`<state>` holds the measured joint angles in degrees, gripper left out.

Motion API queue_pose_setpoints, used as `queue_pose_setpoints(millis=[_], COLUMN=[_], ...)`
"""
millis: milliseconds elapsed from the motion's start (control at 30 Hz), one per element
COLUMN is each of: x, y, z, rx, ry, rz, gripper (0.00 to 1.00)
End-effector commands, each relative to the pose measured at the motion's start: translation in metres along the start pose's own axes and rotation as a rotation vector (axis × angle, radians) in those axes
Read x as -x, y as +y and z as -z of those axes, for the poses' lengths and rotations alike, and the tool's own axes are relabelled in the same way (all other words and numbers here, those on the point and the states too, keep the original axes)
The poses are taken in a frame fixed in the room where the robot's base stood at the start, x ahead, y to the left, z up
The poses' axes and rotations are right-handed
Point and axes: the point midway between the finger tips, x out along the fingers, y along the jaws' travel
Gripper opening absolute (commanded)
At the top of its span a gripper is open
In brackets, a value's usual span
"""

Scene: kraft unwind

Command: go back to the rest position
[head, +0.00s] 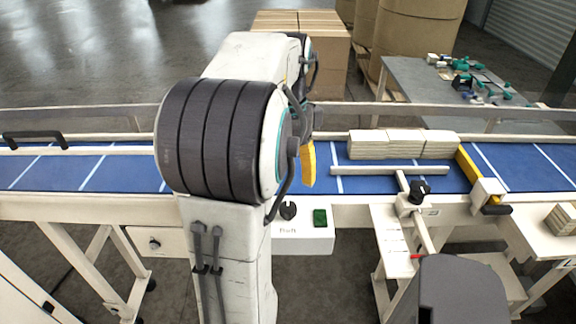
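My white arm with a dark ribbed joint rises in the middle of the head view, in front of the blue conveyor belt (110,172). My gripper is hidden behind the arm, so its fingers and anything in them cannot be seen. A yellow piece (308,164) shows just right of the arm joint, over the belt; I cannot tell what it belongs to. A row of pale stacked blocks (402,144) lies on the belt to the right of the arm, apart from it.
A yellow bar (467,168) crosses the belt right of the blocks. A control box (303,240) with a knob and green button sits on the front edge. Cardboard boxes (325,50), large brown rolls (420,35) and a grey table (405,84) with small parts stand behind.

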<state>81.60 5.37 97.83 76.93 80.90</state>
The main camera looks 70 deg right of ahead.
Motion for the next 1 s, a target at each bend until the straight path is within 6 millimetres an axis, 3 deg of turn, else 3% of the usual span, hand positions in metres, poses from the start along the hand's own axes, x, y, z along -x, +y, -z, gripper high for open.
queue_pose_setpoints(millis=[233,1000], x=[0.0098,0.0097], y=[0.0001,0.0003], z=[0.0,0.0], rx=[0.0,0.014], ry=[0.0,0.0], rz=[0.001,0.0], gripper=[0.65,0.65])
